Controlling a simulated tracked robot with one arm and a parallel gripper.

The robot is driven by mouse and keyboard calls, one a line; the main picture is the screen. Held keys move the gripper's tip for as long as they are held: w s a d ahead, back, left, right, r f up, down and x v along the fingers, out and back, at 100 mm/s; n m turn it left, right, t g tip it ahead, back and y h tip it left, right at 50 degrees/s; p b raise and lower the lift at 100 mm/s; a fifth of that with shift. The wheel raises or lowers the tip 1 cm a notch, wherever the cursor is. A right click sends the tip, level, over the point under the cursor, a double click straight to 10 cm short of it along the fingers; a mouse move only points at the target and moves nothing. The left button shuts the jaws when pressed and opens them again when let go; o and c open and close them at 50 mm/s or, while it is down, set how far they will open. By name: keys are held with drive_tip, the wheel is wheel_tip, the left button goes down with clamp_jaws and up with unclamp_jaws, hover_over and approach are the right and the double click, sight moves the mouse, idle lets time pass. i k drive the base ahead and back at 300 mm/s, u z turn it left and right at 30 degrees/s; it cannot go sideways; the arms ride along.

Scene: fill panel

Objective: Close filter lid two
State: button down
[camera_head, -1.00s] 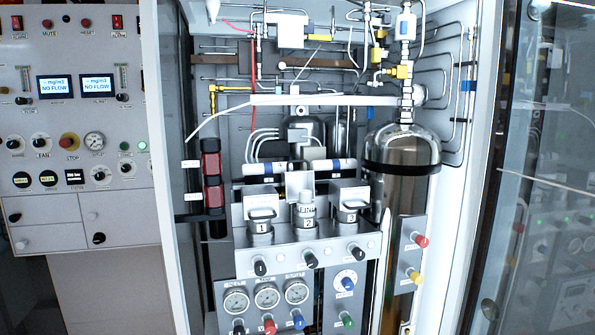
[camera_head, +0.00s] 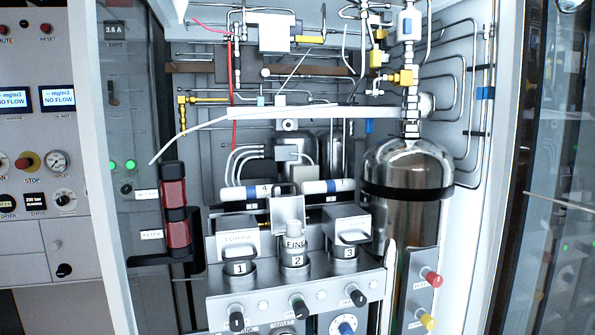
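Filter two (camera_head: 297,258) stands in the middle of the filter block, marked "2". A lighter cartridge with partly legible lettering (camera_head: 294,240) sticks up out of it. Its lid, a grey metal plate (camera_head: 287,210), stands raised behind the cartridge, with a dark loop handle at its top. Filter one (camera_head: 240,268) at left and filter three (camera_head: 345,253) at right have their grey lids (camera_head: 237,238) folded down over them. My gripper is not in view.
A dark knob (camera_head: 299,308) sits on the block front below filter two, with similar knobs either side. A large steel cylinder (camera_head: 408,170) stands close on the right. A white tube (camera_head: 330,113) crosses above. A glass door (camera_head: 560,200) stands open at right.

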sight(280, 209)
drive_tip(key=i, duration=1.85)
drive_tip(key=u, duration=0.25)
